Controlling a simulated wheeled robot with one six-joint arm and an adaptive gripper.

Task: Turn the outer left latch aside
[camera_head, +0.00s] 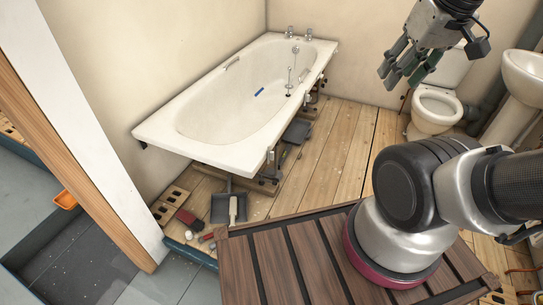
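I cannot make out any latch for certain in the head view; small dark fittings (270,168) under the near right edge of the bathtub are too small to identify. The white bathtub (165,133) stands on legs against the back left walls, with its near side open underneath. My gripper (400,76) is in the air at the upper right, in front of the toilet and well apart from the bathtub. Its fingers point down and look spread, with nothing seen between them.
A slatted wooden top (265,260) lies in front, under my arm. A toilet (436,108) and basin (524,75) stand at right. Bare floorboards (345,150) lie between.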

